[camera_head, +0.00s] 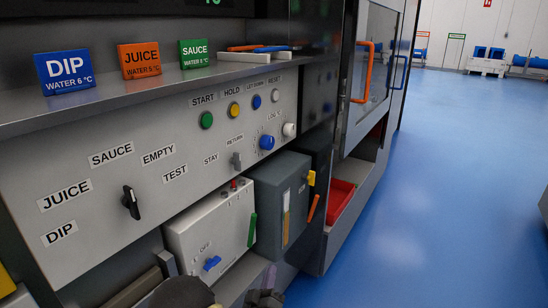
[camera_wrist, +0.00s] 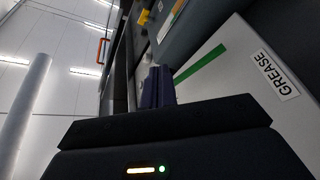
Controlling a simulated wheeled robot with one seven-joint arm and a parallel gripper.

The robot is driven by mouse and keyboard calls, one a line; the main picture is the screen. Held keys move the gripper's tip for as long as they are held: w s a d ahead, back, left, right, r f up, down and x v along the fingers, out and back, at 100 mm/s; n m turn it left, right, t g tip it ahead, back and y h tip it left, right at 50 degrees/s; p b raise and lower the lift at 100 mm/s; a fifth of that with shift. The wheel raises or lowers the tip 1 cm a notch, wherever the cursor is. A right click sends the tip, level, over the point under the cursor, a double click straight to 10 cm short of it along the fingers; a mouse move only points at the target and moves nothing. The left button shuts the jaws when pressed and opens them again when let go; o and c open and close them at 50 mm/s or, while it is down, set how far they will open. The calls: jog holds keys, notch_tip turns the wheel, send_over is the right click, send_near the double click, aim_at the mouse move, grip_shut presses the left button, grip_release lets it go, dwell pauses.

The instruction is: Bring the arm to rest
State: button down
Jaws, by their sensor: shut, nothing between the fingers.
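My gripper (camera_wrist: 156,84) shows in the wrist view, with its two dark purple fingers together and nothing visible between them. Its dark body with a small lit strip fills the bottom of that view. The fingers point up along a pale box side with a green stripe and a GREASE label (camera_wrist: 275,75). I cannot tell whether the fingers touch it. In the head view, dark parts of my arm show at the bottom edge, in front of the control panel (camera_head: 100,245); most of the arm is out of view.
DIP (camera_head: 65,72), JUICE (camera_head: 139,60) and SAUCE (camera_head: 194,53) signs stand on the shelf above. The blue floor (camera_head: 450,180) at right is clear.

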jog(key=d+f+m+g+y, duration=0.1)
jog(key=d+m+g+y, duration=0.1)
jog(key=d+m+g, duration=0.5)
jog(key=s+d+r+g+y, duration=0.1)
jog(key=s+d+r+g, duration=0.4)
jog(key=s, duration=0.5)
jog(key=s+d+r+g+y, duration=0.1)
jog(key=s+d+r+g, duration=0.1)
jog(key=s+d+g, duration=0.45)
jog(key=s+r+p, duration=0.3)
jog(key=r+p, duration=3.2)
jog(key=shift+d+r+n+t, duration=0.15)
jog(key=shift+r+n+t, duration=0.15)
jog(key=shift+t, duration=0.15)
jog(key=shift+s, duration=0.1)
